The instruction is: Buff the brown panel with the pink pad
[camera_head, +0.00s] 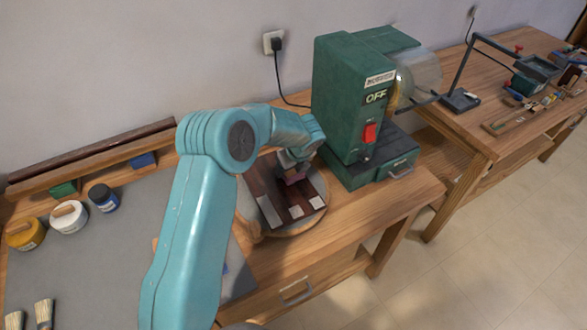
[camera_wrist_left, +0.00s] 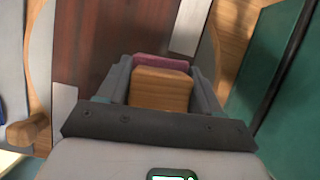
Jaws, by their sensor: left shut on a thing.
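The brown panel (camera_head: 260,182) lies on a round wooden board on the bench in the head view, with pale patches along its near edge. Its reddish-brown face fills the upper left of the left wrist view (camera_wrist_left: 95,38). The pink pad (camera_wrist_left: 162,62) has a wooden block handle (camera_wrist_left: 160,90). My left gripper (camera_wrist_left: 160,80) is shut on this handle, with a finger on each side. In the head view my left gripper (camera_head: 294,160) is over the panel, with the pink pad (camera_head: 295,178) under it. I cannot tell whether the pad touches the panel. My right gripper is out of view.
A green machine (camera_head: 345,95) marked OFF with a red switch stands close right of the panel. Jars (camera_head: 68,217) and brushes (camera_head: 43,312) are on the grey mat at left. A second bench (camera_head: 470,130) with tools stands at right.

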